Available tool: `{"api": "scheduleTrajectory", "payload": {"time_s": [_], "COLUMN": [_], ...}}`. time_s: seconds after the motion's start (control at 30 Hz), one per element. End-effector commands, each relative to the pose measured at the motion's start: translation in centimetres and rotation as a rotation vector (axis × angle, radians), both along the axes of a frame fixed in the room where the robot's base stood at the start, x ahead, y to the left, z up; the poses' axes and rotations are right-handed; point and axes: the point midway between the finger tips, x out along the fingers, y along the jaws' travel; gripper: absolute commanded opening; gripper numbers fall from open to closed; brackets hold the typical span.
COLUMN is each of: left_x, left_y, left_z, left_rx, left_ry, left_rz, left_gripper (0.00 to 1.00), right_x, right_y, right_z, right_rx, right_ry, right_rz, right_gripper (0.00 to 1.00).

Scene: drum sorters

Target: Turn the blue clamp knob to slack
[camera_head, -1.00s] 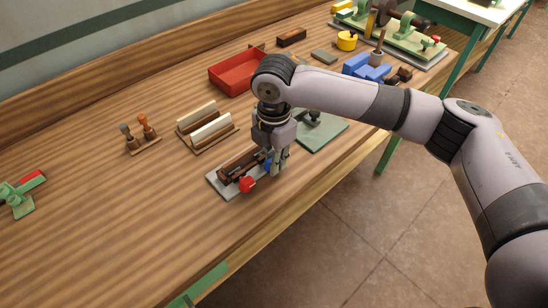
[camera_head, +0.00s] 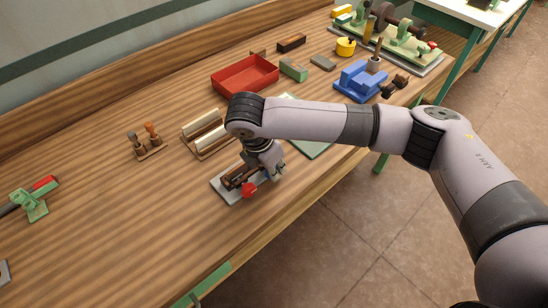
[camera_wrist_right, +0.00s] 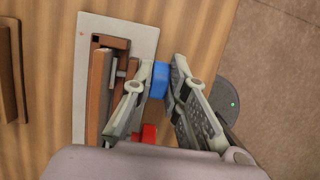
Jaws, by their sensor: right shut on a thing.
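The clamp fixture, a brown wooden body on a pale grey plate (camera_head: 226,191), sits near the front edge of the bench; its plate also shows in the right wrist view (camera_wrist_right: 87,60). The blue clamp knob (camera_wrist_right: 159,79) shows between the two fingers of my right gripper (camera_wrist_right: 161,83), which is shut on it. In the head view this gripper (camera_head: 273,172) is tilted over the right side of the fixture and hides the blue knob. A red knob (camera_head: 249,189) is on the fixture's front side; it shows close by the left finger in the wrist view (camera_wrist_right: 149,133).
A wooden rack with pale bars (camera_head: 204,134) stands behind the fixture. A small stand with two handled tools (camera_head: 147,143) is to its left. A red tray (camera_head: 245,76) and a blue block fixture (camera_head: 360,81) are further back.

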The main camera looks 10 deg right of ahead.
Motion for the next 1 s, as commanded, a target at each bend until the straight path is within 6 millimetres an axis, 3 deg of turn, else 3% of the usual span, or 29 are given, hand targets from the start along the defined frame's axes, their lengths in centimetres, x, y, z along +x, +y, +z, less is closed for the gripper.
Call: {"api": "scheduleTrajectory", "payload": {"time_s": [0.03,0.33,1.0], "left_x": [0.0,0.0,0.0], "left_y": [0.0,0.0,0.0], "left_z": [1.2,3.2,3.9], "left_rx": [0.0,0.0,0.0], "left_ry": [0.0,0.0,-0.001], "left_rz": [0.0,0.0,0.0], "left_gripper": [0.4,0.4,0.4], "right_x": [-0.1,-0.2,-0.1], "right_y": [0.2,0.5,0.5], "right_z": [0.6,0.4,0.1], "right_rx": [-0.028,-0.186,-0.273], "right_ry": [-0.021,-0.139,-0.207], "right_rz": [0.003,0.001,-0.001], "right_gripper": [0.0,0.0,0.0]}}
